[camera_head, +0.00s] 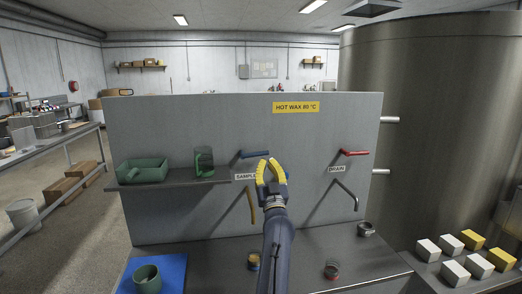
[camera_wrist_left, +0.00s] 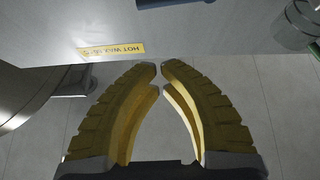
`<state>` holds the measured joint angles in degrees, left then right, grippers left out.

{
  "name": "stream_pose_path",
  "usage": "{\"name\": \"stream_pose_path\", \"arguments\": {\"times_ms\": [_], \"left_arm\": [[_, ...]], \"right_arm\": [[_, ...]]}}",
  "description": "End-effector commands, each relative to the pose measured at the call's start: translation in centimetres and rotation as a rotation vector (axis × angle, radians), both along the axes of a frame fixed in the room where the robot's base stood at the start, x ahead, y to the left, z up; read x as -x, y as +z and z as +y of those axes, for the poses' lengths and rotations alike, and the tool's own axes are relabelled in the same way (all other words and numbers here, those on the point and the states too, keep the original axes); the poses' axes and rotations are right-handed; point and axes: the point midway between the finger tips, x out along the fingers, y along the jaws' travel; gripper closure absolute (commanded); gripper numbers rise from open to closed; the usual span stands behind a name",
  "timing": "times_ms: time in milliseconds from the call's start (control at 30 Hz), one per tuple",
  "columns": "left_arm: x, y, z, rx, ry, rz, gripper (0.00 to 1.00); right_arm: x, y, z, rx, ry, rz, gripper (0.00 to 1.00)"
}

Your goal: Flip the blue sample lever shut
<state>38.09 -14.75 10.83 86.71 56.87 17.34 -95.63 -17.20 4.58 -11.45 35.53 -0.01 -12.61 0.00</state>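The blue sample lever (camera_head: 254,154) sticks out level on the grey panel, above the SAMPLE label (camera_head: 245,177). A brown-yellow spout (camera_head: 251,205) hangs below it. My left gripper (camera_head: 268,162), with yellow fingers, is in front of the panel at the lever's right end; whether it touches the lever I cannot tell. In the left wrist view the fingertips (camera_wrist_left: 160,66) nearly meet, with nothing between them. A dark blue bar, likely the lever (camera_wrist_left: 170,3), shows at the top edge there, apart from the fingertips. My right gripper is not in view.
A red drain lever (camera_head: 354,153) sits to the right, above a dark spout (camera_head: 347,194). A shelf (camera_head: 219,176) on the left holds a green tray (camera_head: 142,171) and a green mug (camera_head: 204,162). A green cup (camera_head: 147,279) stands on a blue mat (camera_head: 176,268). A large tank (camera_head: 440,130) stands right.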

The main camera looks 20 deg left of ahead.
Motion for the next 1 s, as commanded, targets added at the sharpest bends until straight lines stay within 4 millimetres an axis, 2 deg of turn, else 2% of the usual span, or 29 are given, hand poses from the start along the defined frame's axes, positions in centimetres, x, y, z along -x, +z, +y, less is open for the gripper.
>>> {"name": "stream_pose_path", "arguments": {"times_ms": [100, 367, 900, 1000], "left_arm": [[-0.7, 1.2, 0.5, 0.053, 0.027, -0.01, 1.0], [-1.9, 2.2, 1.4, 0.082, 0.045, -0.012, 1.0], [-8.2, 6.8, 5.7, 0.077, 0.047, -0.012, 1.0], [-8.6, 5.2, 5.8, 0.077, 0.046, -0.007, 1.0]], "right_arm": [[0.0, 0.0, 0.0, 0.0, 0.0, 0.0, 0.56], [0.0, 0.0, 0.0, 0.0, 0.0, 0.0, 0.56], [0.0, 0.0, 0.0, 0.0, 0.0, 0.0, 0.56], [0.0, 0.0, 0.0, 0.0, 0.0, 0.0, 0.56]]}}
